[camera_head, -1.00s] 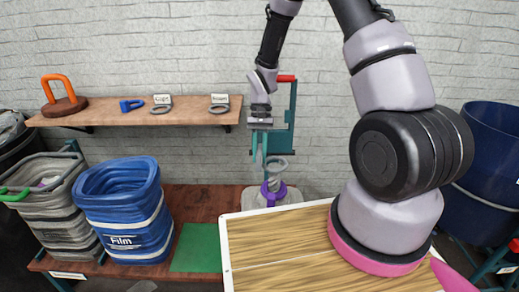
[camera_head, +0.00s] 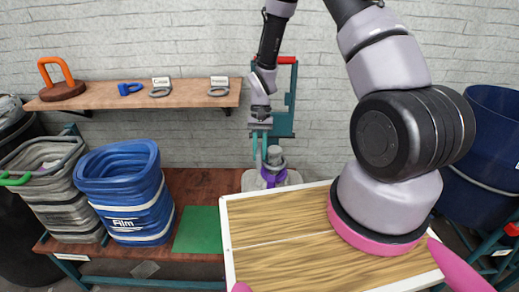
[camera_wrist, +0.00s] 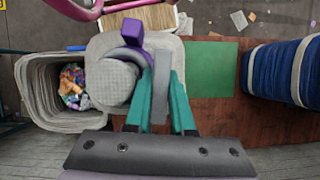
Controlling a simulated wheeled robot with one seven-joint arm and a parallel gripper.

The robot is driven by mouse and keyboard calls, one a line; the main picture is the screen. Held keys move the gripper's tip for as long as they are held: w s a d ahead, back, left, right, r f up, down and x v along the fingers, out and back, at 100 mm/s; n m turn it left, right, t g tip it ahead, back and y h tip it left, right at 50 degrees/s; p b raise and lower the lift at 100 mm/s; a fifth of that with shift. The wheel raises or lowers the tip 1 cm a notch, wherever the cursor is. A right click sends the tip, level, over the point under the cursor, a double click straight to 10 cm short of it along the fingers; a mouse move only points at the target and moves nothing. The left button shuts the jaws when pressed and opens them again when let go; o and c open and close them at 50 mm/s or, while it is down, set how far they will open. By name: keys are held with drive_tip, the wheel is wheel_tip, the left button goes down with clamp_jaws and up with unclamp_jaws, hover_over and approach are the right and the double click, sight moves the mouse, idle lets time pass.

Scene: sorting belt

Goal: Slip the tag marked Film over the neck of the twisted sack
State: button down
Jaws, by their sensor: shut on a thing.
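The twisted sack (camera_head: 257,181) is grey and stands on the brown bench, with a purple tie (camera_head: 270,178) around its neck. In the wrist view its bunched top (camera_wrist: 107,82) is just left of my fingers, and the purple tie (camera_wrist: 139,25) shows beyond it. My gripper (camera_head: 263,155) points down at the neck's left side. In the wrist view its teal fingers (camera_wrist: 160,95) are shut on a grey tag (camera_wrist: 161,70), seen edge-on. A darker grey arc beside the bunched top seems to be the tag's ring around the neck. The tag's lettering is hidden.
A shelf (camera_head: 195,93) holds two labelled ring tags, a blue shackle and an orange-handled piece. A blue Film bin (camera_head: 122,190) and a grey bin (camera_head: 50,185) stand left. A green mat (camera_head: 198,231) lies clear.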

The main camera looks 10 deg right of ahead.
drive_tip(key=shift+f, duration=0.2)
drive_tip(key=c, duration=0.7)
unclamp_jaws()
drive_tip(key=v, duration=1.1)
